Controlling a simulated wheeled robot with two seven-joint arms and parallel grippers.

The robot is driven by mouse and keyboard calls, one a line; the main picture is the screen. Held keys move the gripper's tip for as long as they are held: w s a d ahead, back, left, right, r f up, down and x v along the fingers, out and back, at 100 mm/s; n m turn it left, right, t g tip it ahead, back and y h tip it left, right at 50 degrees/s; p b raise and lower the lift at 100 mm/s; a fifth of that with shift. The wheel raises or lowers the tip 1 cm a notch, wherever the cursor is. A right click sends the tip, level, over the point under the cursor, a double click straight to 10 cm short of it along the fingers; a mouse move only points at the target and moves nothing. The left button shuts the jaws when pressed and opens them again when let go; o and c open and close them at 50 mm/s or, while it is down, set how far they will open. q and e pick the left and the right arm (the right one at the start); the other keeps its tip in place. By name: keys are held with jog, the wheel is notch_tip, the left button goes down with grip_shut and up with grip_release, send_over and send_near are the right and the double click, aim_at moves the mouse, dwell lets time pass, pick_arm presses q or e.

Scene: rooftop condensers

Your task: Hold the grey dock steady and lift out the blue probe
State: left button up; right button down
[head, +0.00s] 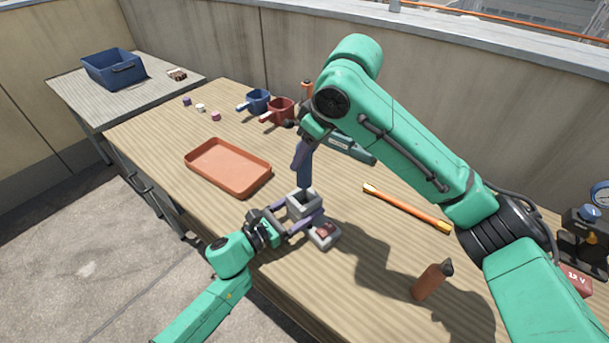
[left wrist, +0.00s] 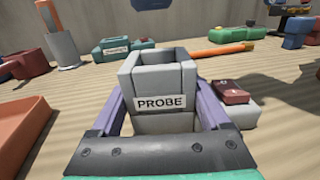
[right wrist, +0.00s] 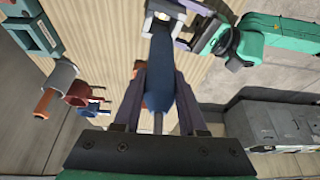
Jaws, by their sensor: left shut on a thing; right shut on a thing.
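The grey dock (head: 296,211) stands on the wooden table. In the left wrist view the dock (left wrist: 160,82) is upright, labelled PROBE, and its square top opening looks empty. My left gripper (head: 300,222) is shut on the dock, one finger on each side. My right gripper (head: 303,152) points down above the dock. In the right wrist view the blue probe (right wrist: 160,88) is between its fingers, and the gripper is shut on it.
A grey block with a red top (head: 323,236) sits close beside the dock. An orange tray (head: 228,167) lies to the left. An orange bar (head: 407,208) and a brown bottle (head: 432,281) are to the right. Blue and red mugs (head: 280,111) stand behind.

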pick_arm(q)
jog(key=o, duration=1.5)
jog(key=v, duration=0.8)
jog(key=shift+a+f+b, duration=0.1)
jog(key=shift+b, duration=0.2)
jog(key=shift+s+a, duration=0.35)
